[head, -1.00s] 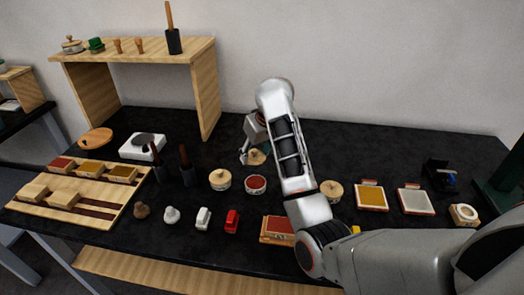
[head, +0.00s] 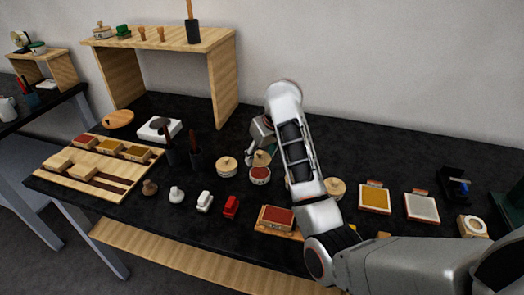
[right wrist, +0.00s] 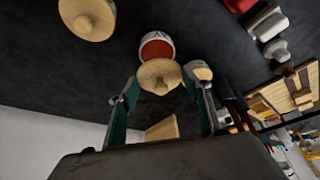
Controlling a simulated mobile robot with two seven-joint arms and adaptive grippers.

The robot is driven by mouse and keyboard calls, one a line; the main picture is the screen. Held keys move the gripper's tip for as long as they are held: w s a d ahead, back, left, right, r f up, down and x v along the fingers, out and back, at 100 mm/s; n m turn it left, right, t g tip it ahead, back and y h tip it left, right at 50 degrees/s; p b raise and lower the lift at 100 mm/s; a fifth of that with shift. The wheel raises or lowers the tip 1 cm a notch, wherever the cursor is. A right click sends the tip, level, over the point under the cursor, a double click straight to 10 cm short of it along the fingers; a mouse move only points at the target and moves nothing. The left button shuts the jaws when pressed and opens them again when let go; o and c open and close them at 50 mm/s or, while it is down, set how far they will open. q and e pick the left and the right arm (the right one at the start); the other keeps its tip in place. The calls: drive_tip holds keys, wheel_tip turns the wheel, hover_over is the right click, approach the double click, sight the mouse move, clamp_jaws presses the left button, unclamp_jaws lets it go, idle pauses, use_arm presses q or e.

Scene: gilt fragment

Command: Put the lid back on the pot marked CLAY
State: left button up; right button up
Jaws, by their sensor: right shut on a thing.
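My right gripper (head: 258,147) is shut on a round wooden lid with a knob (head: 262,157). In the right wrist view the lid (right wrist: 158,74) sits between the two green-sided fingers. The open pot (head: 260,175) is pale with a dark red inside, and stands on the black table. The lid is held just behind and above its rim, overlapping the rim in the picture. In the right wrist view the open pot (right wrist: 157,48) shows just beyond the lid, its lettering only partly readable. My left gripper is not in view.
A lidded pot (head: 227,168) stands close left of the open pot, and another (head: 335,187) to the right, beyond my arm. Dark holders with tools (head: 196,158) stand further left. A red ink pad (head: 277,217) and small stamps (head: 231,206) lie in front.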

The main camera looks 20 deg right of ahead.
drive_tip(key=shift+f, duration=2.5)
drive_tip(key=shift+f, duration=0.15)
idle(0.5)
drive_tip(key=o, duration=1)
drive_tip(key=o, duration=0.5)
drive_tip(key=shift+c, duration=0.2)
drive_tip(key=shift+r, duration=3.6)
